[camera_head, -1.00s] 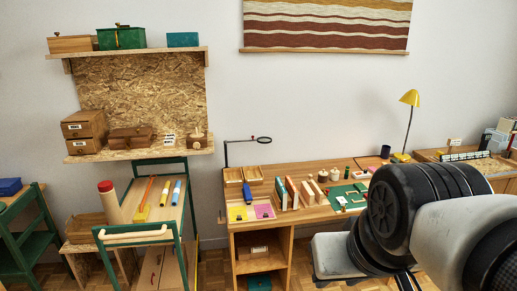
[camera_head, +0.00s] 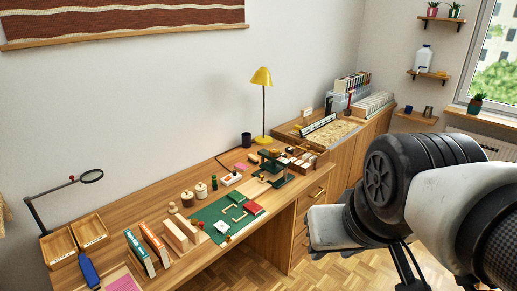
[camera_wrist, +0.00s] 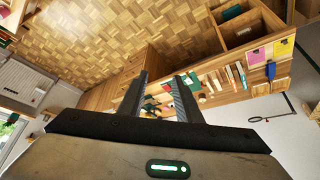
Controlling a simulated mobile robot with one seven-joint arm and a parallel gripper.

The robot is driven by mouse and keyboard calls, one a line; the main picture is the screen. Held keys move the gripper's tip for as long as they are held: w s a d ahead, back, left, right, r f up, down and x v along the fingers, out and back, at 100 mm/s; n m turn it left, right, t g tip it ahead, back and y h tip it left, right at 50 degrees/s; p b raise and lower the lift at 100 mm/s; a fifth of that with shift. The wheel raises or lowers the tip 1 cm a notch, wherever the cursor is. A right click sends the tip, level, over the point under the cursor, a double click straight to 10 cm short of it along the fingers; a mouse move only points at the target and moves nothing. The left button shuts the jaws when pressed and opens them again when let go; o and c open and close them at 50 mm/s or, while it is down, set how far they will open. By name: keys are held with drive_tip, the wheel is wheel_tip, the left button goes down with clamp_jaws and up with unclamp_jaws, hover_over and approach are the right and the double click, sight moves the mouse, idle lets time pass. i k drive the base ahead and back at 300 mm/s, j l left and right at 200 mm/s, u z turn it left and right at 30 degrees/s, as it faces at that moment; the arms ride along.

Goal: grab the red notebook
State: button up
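My gripper (camera_wrist: 161,78) shows in the wrist view with its two dark fingers apart and nothing between them. It is in the air, and the desk lies beyond the fingertips. In the head view a small flat red item (camera_head: 253,208) lies on the green mat (camera_head: 208,213) on the desk. An upright book with an orange-red cover (camera_head: 153,238) stands at the desk's front left. I cannot tell for certain which of these is the red notebook. Both are well apart from my gripper.
The desk (camera_head: 180,186) also holds wooden trays (camera_head: 91,230), a blue object (camera_head: 88,269), wooden jars (camera_head: 187,199) and a yellow lamp (camera_head: 262,77). A cabinet (camera_head: 345,155) adjoins at the right. Open parquet floor (camera_head: 255,262) lies in front.

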sight(254, 208)
drive_tip(key=i+l, duration=0.15)
drive_tip(key=i, duration=0.3)
drive_tip(key=i+l, duration=0.2)
drive_tip(key=i, duration=0.25)
drive_tip(key=i+l, duration=0.15)
drive_tip(key=i, duration=0.3)
drive_tip(key=i+l+u, duration=0.4)
drive_tip(key=i+l, duration=0.25)
